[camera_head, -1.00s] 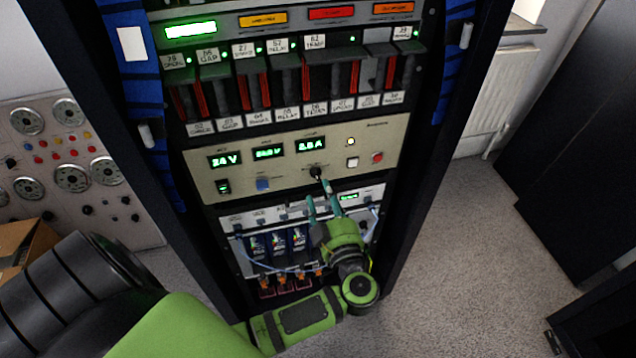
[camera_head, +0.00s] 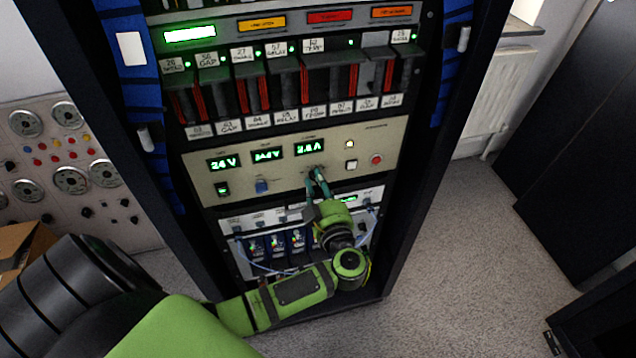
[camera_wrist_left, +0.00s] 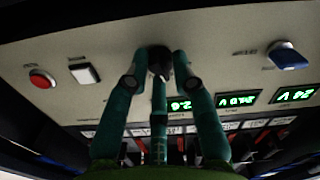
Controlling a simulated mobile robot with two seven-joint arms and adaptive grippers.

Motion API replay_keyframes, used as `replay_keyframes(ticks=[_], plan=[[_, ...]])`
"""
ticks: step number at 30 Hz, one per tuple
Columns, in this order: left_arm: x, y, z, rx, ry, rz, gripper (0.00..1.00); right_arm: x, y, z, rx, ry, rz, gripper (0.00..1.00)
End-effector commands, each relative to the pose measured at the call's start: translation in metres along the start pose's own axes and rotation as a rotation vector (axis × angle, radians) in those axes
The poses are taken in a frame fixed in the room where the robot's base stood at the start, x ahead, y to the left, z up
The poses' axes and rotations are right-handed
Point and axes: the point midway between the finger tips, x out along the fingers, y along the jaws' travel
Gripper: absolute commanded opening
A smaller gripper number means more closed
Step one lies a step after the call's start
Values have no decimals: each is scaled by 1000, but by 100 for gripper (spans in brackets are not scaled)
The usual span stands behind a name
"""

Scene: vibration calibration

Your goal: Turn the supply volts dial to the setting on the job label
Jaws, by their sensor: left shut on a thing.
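The beige supply panel (camera_head: 330,150) sits mid-rack, with green displays; the leftmost display (camera_head: 224,163) reads 24 V. My left gripper (camera_head: 315,178) is at the panel, its fingers shut around a black dial (camera_wrist_left: 159,58) below the rightmost display. In the left wrist view the fingertips (camera_wrist_left: 159,70) lie on both sides of this dial, and the panel looks upside down. A blue dial (camera_head: 262,186) stands further left, untouched. The dial legends are too small to read, so I cannot tell which is supply volts. No readable job label shows. My right gripper is not in view.
A row of labelled dark modules (camera_head: 290,80) is above the panel. Below it is a lighter unit (camera_head: 270,215) with blue cables. A white button (camera_head: 351,165) and a red button (camera_head: 376,160) are right of the held dial. The floor at right is clear.

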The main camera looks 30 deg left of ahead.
Motion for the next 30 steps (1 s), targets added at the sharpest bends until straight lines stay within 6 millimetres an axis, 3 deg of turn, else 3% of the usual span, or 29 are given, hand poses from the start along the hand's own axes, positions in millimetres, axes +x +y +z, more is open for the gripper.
replay_keyframes(ticks=[20,30], plan=[[1,0,-2,-35,4,-2,0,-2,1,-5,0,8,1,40],[0,0,-2,-196,2,-3,0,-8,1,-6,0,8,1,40]])
